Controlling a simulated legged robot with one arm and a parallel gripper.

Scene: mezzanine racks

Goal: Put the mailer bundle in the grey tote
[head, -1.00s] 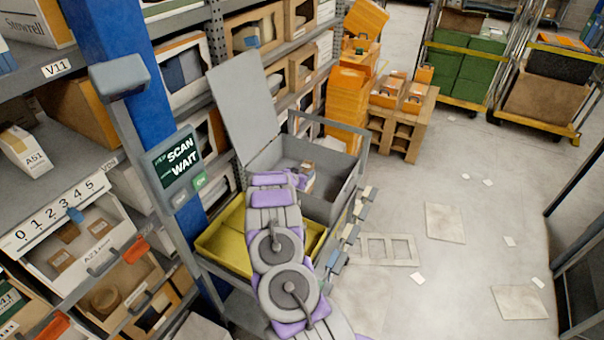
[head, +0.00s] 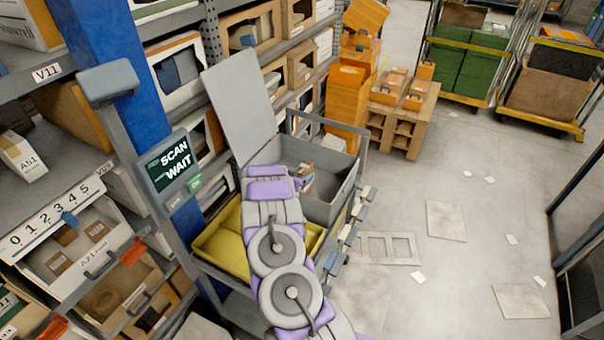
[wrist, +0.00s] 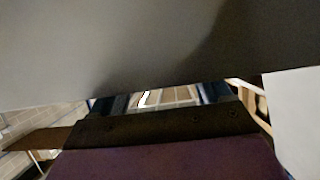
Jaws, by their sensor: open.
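The grey tote (head: 347,196) stands in the upper part of a cart, its lid (head: 238,105) raised on the left. A small brown and white item (head: 305,174) shows inside it; I cannot tell whether this is the mailer bundle. No other thing can be clearly made out as the bundle. My gripper (head: 268,172), at the far end of my purple and grey arm, is open at the tote's near left side. Its fingertips are not clear. In the wrist view a large grey surface fills the top, above a dark bar and a purple part.
A yellow bin (head: 234,236) sits below the grey tote, partly behind my arm. A blue post (head: 105,55) and a scan display (head: 173,163) stand left, by racks of boxes. A wooden pallet (head: 404,128) stands beyond. The floor (head: 400,280) at right is mostly open.

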